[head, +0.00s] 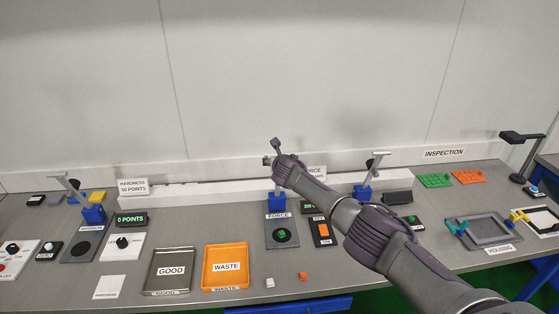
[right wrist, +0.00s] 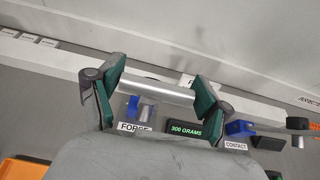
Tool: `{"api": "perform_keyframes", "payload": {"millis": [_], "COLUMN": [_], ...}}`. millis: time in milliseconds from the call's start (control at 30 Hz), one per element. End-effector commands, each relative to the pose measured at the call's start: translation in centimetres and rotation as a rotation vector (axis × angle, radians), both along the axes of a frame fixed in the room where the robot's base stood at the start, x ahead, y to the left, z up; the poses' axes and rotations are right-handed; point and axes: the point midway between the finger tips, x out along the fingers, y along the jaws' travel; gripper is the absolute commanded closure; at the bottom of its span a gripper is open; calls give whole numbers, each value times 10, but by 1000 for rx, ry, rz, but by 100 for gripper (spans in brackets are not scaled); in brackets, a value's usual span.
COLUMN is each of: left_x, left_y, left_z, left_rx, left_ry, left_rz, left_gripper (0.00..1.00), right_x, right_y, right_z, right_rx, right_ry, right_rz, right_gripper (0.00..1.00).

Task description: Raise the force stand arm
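The force stand shows a blue post (head: 278,197) on a grey base (head: 280,235) labelled FORCE, with a green piece (head: 282,234) on its dark round pad. My right gripper (head: 272,156) is above the post and hides the stand's arm in the head view. In the right wrist view, a silver bar (right wrist: 157,89), seemingly the force stand arm's handle, spans the gap between the green finger pads of my right gripper (right wrist: 160,88). The fingers are wide apart; whether the pads press on the bar is unclear. My left gripper is not in view.
A display (right wrist: 188,130) reads 300 GRAMS. The contact stand (head: 363,191) is to the right and a hardness stand (head: 94,213) at the left. GOOD (head: 150,290) and WASTE (head: 207,280) trays lie in front. The wall (head: 270,80) is close behind.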

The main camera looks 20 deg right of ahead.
Motion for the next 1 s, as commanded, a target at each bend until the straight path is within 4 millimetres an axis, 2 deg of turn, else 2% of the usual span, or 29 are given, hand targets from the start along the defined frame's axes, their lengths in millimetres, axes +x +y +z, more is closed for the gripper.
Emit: {"api": "perform_keyframes", "payload": {"millis": [33,67,567,767,1000], "left_x": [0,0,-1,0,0], "left_y": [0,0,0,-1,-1], "left_z": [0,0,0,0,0], "left_rx": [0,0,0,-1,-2], "left_ry": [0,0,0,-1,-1], "left_rz": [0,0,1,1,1], "left_gripper": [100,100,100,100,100], "right_x": [0,0,-4,-19,-46], "right_y": [0,0,1,4,11], "right_z": [0,0,1,7,19], "right_rx": [0,0,1,1,-1], "right_ry": [0,0,0,-1,-1], "right_rz": [0,0,2,3,4], "right_gripper": [9,4,4,4,4]}}
